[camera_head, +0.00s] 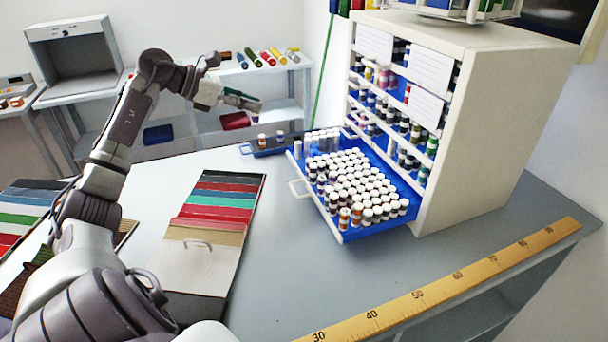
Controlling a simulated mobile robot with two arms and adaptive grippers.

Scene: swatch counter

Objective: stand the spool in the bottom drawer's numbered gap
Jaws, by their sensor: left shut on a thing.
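My left gripper (243,101) is in the air left of the cabinet, above and behind the small dark tray. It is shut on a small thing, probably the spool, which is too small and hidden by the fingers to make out. The bottom drawer (316,203) is pulled out of the cream cabinet (490,130). It is blue inside and packed with rows of white-capped spools (355,180). I cannot make out a numbered gap among them from here. The gripper is apart from the drawer, to its upper left. My right gripper is not in view.
The dark blue tray (262,151) beside the drawer carries a few small spools. A fabric swatch board (205,230) lies left of the drawer. A yellow measuring tape (455,280) runs along the counter edge. The grey counter (280,270) is clear before the drawer.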

